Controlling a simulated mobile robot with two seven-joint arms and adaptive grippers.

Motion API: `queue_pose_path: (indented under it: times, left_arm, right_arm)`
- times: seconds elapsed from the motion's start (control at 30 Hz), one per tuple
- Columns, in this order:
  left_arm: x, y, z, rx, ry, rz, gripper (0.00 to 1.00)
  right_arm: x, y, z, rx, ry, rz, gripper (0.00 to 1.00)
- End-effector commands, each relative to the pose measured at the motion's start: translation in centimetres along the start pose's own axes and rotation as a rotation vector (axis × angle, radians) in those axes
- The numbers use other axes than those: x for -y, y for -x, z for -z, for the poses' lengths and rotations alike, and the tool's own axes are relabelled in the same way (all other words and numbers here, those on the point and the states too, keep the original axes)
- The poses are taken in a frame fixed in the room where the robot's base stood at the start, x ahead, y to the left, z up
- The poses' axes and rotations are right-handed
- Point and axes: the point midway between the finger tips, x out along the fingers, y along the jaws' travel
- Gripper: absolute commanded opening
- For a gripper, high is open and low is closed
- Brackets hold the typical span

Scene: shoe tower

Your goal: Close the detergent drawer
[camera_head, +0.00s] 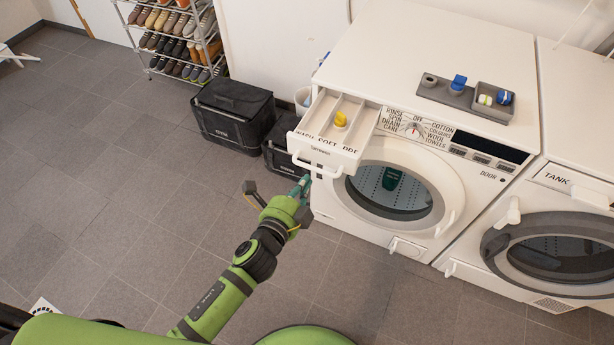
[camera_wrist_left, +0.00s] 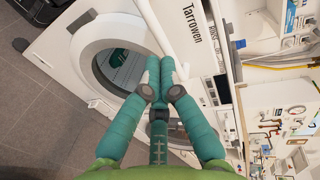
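The detergent drawer (camera_head: 350,155) of the washing machine (camera_head: 430,150) is pulled out at the machine's top left, with a yellow piece (camera_head: 341,119) inside it. A white bar handle (camera_head: 314,168) runs across its front. My left gripper (camera_head: 303,184) is just below the handle, in front of the machine. In the left wrist view, the teal fingers of my left gripper (camera_wrist_left: 160,70) are shut together with nothing visible between them. The drawer front (camera_wrist_left: 182,30) is close above the fingertips there; I cannot tell whether they touch. My right gripper is not in view.
The washer's round door (camera_head: 395,190) is below the drawer. A grey tray (camera_head: 465,98) with small items stands on top. A second machine (camera_head: 560,230) is at the right. Black boxes (camera_head: 232,112) and a shoe rack (camera_head: 180,40) stand behind left. Floor at the left is clear.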

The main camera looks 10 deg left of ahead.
Motion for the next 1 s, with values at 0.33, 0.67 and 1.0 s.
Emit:
queue_pose_path:
  times: [0.33,0.67,1.0]
  left_arm:
    - [0.0,-2.2,0.0,0.0,0.001,0.0,0.0]
    - [0.0,-2.3,0.0,0.0,0.001,0.0,0.0]
    - [0.9,-6.1,0.1,0.0,0.0,0.003,0.0]
  right_arm:
    - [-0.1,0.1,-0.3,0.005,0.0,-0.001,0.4]
    - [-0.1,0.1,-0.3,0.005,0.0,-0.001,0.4]
    - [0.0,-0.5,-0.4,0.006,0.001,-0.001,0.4]
